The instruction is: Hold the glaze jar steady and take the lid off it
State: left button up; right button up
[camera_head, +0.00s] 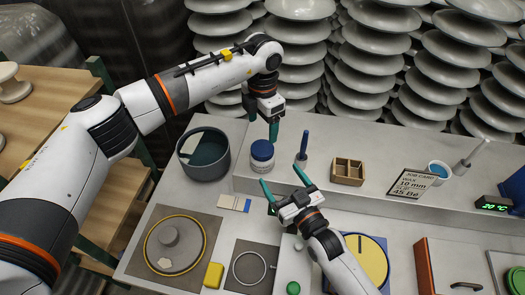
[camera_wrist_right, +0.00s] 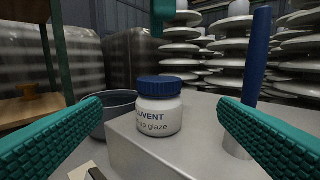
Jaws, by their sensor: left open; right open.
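The glaze jar (camera_head: 262,163) is white with a blue lid (camera_head: 262,149) seated on it. It stands upright at the left end of the raised grey ledge (camera_head: 325,187). In the right wrist view the jar (camera_wrist_right: 160,118) is centred and its lid (camera_wrist_right: 159,86) is ribbed. My left gripper (camera_head: 273,130) is open, pointing down just above and slightly right of the lid, apart from it. A green fingertip of it shows above the lid in the wrist view (camera_wrist_right: 163,12). My right gripper (camera_head: 283,178) is open in front of the jar, its fingers spread to either side, not touching it.
A grey pot (camera_head: 186,145) stands left of the jar. A blue-handled tool (camera_head: 304,143) stands upright close to its right. A wooden divided box (camera_head: 347,179) and a job card (camera_head: 410,184) are further right. Insulator stacks (camera_head: 297,55) rise behind.

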aim_at(268, 158)
jog(key=x, duration=1.1)
jog(key=shift+a, duration=0.1)
